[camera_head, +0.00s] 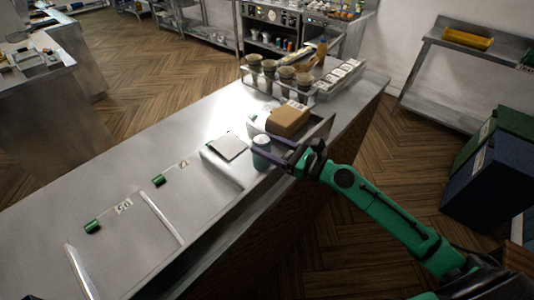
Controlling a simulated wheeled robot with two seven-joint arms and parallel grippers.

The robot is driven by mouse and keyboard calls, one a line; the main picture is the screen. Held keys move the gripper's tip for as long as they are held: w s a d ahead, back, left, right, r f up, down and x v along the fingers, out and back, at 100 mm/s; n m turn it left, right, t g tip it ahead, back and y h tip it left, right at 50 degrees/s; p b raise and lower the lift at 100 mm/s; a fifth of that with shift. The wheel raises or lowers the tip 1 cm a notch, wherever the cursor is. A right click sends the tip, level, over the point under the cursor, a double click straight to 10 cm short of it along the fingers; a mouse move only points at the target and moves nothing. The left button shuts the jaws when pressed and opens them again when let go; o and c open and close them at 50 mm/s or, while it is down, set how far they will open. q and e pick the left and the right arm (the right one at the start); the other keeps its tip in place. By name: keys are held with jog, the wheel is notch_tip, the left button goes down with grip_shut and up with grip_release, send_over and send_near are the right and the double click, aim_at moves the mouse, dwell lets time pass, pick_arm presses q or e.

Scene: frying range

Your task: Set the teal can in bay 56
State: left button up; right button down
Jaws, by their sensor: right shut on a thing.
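The teal can (261,152) is upright between the fingers of my right gripper (270,152), which is shut on it above the right edge of the steel counter (170,125). Whether its base touches the counter is hard to tell. Bay 56 (125,240) lies further left and nearer on the counter, between two raised metal rails. Its small white label (124,206) seems to read 56, and the bay floor looks bare. A small green cylinder (92,226) lies by that label. My left gripper is not in view.
A neighbouring bay (192,195) has its own label and a green cylinder (158,180). A pale square plate (228,146) lies near the can. Behind it are a brown box (287,119) in a metal tray and a rack of cups (270,70). Dark bins (490,180) stand right.

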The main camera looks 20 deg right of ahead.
jog(key=shift+s+d+f, duration=0.1)
jog(key=shift+s+d, duration=0.05)
jog(key=shift+d, duration=0.1)
jog(key=shift+a+f, duration=0.1)
jog(key=shift+f, duration=0.05)
jog(key=shift+c, duration=0.4)
grip_release()
jog(key=shift+a, duration=0.1)
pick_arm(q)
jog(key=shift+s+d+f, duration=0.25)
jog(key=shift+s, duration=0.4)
